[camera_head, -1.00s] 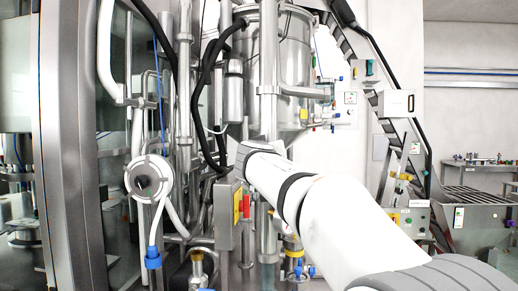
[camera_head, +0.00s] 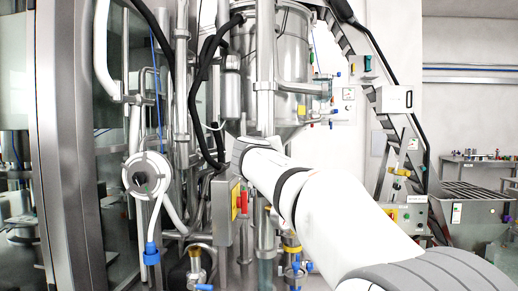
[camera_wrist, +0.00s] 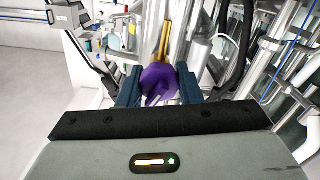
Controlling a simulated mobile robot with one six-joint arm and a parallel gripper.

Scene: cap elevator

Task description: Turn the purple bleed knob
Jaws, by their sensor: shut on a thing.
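The purple bleed knob (camera_wrist: 158,84) shows in the wrist view, with a brass-coloured stem (camera_wrist: 166,40) beyond it. My gripper (camera_wrist: 160,88) has one dark finger on each side of the knob and is shut on it. In the head view my white arm reaches to the pipework, and its far end hides the knob and the fingers.
A grey box with yellow and red switches (camera_head: 224,210) stands just left of my arm. Steel pipes and black hoses crowd behind it. A large steel vessel (camera_head: 290,60) hangs above. A conveyor frame (camera_head: 380,75) slopes down at the right. Glass panels stand at the left.

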